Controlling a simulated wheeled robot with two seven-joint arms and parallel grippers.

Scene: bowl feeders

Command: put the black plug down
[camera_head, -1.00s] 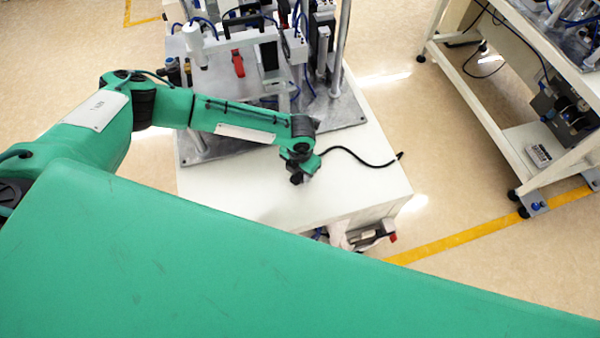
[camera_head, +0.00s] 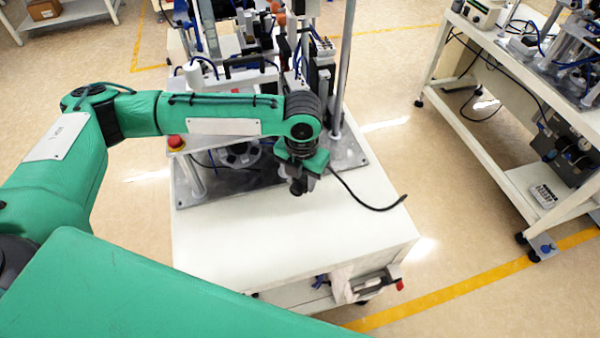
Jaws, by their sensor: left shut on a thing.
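My left gripper (camera_head: 298,188) points down above the front part of the white table (camera_head: 290,245), close to the metal base plate. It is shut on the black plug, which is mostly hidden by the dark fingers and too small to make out. A black cable (camera_head: 360,201) runs from the gripper to the right and ends near the table's right edge. Whether the plug touches the tabletop cannot be told. My right gripper is not in view.
A bowl feeder machine with posts and blue hoses stands on the metal base plate (camera_head: 352,152) behind the gripper. A red button (camera_head: 176,142) is at its left. The tabletop in front is clear. Another white bench (camera_head: 510,178) stands at the right.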

